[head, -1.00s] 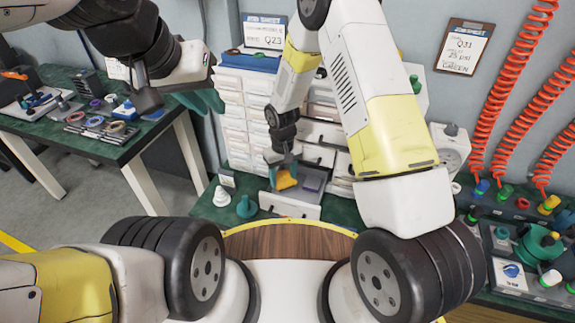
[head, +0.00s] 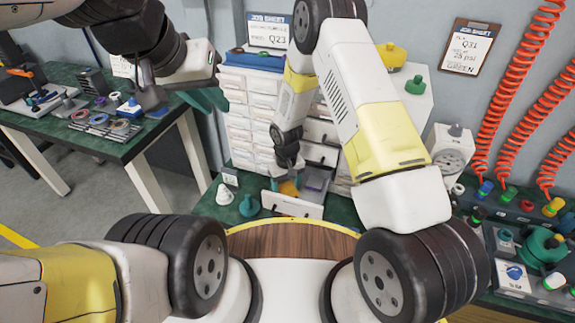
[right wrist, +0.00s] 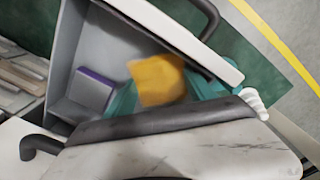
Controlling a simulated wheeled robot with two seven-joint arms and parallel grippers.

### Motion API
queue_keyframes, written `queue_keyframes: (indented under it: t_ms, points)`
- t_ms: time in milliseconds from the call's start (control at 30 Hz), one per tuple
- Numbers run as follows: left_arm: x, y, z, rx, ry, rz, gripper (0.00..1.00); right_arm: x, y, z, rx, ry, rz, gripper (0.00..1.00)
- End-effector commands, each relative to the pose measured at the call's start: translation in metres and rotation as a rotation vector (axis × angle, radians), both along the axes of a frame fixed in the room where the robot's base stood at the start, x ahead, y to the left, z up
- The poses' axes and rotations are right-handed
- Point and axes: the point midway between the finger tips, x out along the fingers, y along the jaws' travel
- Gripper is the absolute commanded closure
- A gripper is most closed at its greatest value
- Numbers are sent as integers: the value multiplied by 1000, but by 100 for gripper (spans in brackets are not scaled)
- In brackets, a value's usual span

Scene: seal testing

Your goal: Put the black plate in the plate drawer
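I cannot make out a black plate in either view. An open white drawer (head: 292,206) stands out from the cabinet. Inside it are an orange-yellow piece (right wrist: 157,80) with blurred edges and a purple block (right wrist: 92,90). My right gripper (head: 288,178) is over this drawer. In the right wrist view its teal fingers stand apart on either side of the orange-yellow piece; they look open, and contact is unclear. My left gripper (head: 205,98) hangs at the upper left, away from the drawer; its teal fingers are partly hidden behind its wrist.
The white drawer cabinet (head: 237,125) stands behind. A side table (head: 85,140) holds rings and tools. A gauge (head: 452,150) and fittings are at the right.

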Motion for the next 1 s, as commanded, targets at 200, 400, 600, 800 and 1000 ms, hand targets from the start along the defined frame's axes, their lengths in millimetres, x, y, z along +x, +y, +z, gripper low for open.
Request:
queue_keyframes:
  t_ms: [200,400,600,800,1000]
  points:
    - [0,0,0,0,0,0,79,0,0,0,0,0,0,37]
    - [0,0,0,0,0,0,79,1,0,12,1,-2,0,37]
    - [0,0,0,0,0,0,79,1,0,53,2,-4,0,37]
    - [0,0,0,0,0,0,79,1,0,94,2,-4,0,37]
    - [0,0,0,0,0,0,79,0,0,118,0,-1,1,37]
